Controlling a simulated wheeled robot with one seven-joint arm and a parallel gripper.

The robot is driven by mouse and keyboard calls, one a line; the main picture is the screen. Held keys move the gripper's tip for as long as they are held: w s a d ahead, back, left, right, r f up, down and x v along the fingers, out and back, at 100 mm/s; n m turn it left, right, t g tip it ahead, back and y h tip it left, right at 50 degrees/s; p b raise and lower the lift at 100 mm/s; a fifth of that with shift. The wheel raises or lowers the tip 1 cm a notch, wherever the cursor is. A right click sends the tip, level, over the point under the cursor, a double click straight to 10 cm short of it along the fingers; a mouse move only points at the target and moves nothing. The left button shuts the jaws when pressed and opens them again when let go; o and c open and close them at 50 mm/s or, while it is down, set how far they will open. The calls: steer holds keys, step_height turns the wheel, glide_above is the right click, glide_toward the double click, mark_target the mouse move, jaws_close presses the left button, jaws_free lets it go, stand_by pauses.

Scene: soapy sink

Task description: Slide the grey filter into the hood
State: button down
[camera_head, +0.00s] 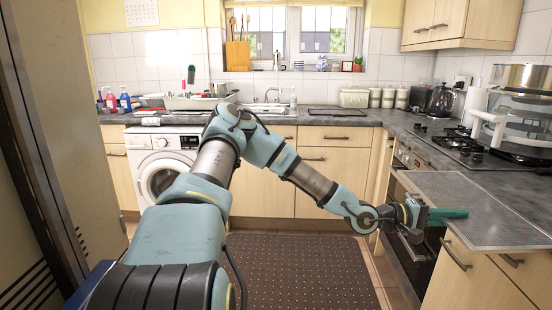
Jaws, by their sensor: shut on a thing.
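The grey filter (492,215) is a flat, fine-mesh rectangular panel at the right. It lies level at the right-hand counter, its left edge by the counter's front. My gripper (446,213) is at this left edge, pointing right, with a dark green finger across the top of the mesh. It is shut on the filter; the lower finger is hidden. I cannot tell whether the filter rests on the counter or is slightly raised. The hood is not in view.
A black gas hob (470,147) lies beyond the filter, with a clear plastic steamer (518,115) at the right. A wall cupboard (470,22) hangs at upper right. The oven (405,235) and drawers are below the counter. A dark dotted mat (300,268) covers open floor.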

steer(key=shift+w+a+r+p, duration=0.1)
steer(key=shift+a+r+p, duration=1.15)
steer(key=shift+a+r, duration=0.6)
steer(key=shift+r, duration=0.05)
stand_by(0.6)
